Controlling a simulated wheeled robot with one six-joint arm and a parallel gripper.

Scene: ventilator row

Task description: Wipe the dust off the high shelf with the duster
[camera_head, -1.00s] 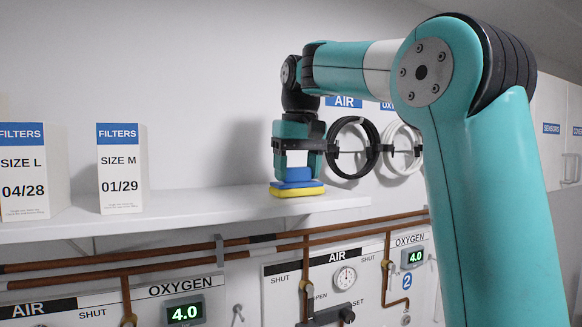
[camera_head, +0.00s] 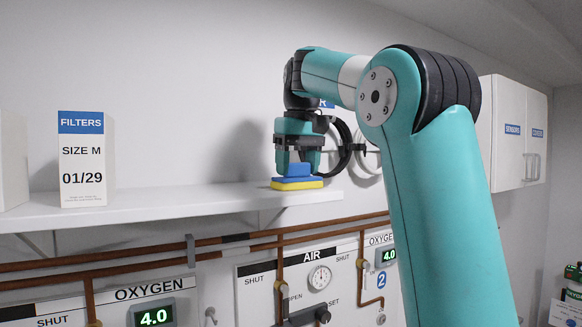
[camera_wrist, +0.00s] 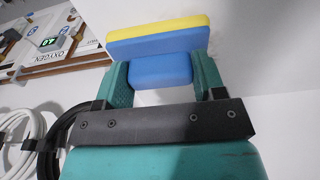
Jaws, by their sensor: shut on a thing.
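The duster (camera_head: 297,184) is a blue block with a yellow underside and a smaller blue grip. It is at the shelf's right end, its yellow face down at the board; firm contact cannot be told. My gripper (camera_head: 298,160) points down and is shut on the blue grip. The wrist view also shows the duster (camera_wrist: 158,40) between the two teal fingers of my gripper (camera_wrist: 160,75). No dust can be made out.
A filter box marked SIZE M (camera_head: 82,160) stands on the shelf's left part, another box (camera_head: 12,160) at the picture's left edge. Black and white hose coils (camera_head: 345,150) hang just right of my gripper. Pipes (camera_head: 215,250) and gauges run below. A wall cabinet (camera_head: 515,130) is farther right.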

